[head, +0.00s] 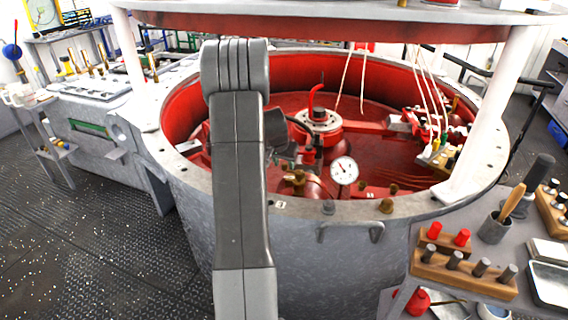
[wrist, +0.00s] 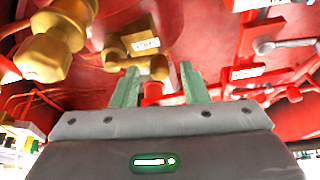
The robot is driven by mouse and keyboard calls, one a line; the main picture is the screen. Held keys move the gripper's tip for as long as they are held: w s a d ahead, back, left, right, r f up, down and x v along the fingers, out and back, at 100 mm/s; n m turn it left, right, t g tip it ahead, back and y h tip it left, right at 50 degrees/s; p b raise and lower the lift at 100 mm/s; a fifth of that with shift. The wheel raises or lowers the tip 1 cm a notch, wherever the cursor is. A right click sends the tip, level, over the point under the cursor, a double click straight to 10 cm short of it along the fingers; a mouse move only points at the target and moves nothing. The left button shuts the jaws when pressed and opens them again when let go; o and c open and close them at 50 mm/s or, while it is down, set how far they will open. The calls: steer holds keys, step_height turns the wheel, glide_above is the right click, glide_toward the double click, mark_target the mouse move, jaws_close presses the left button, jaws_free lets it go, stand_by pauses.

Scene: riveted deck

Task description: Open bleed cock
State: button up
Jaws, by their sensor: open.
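My gripper (wrist: 158,76) shows in the wrist view with two green fingers spread apart and nothing held between them. Just past the fingertips is a brass fitting (wrist: 117,50) with a white tag (wrist: 145,44), whose text I cannot read. A small red part (wrist: 153,92) shows in the gap between the fingers; I cannot tell whether they touch it. I cannot tell for sure which fitting is the bleed cock. In the head view my arm hides part of the tub, and my gripper (head: 285,150) is inside it, near brass fittings (head: 298,178).
The round tub's grey rim (head: 250,208) surrounds the red interior. A white dial gauge (head: 344,170) stands near the front rim. Ropes (head: 425,85) hang at the right, and white posts (head: 497,110) hold an overhead ring. A larger brass fitting (wrist: 50,45) is left of my fingers.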

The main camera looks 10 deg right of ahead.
steer(key=shift+w+d+f, duration=0.1)
steer(key=shift+w+f, duration=0.05)
steer(key=shift+f, duration=0.25)
jaws_close()
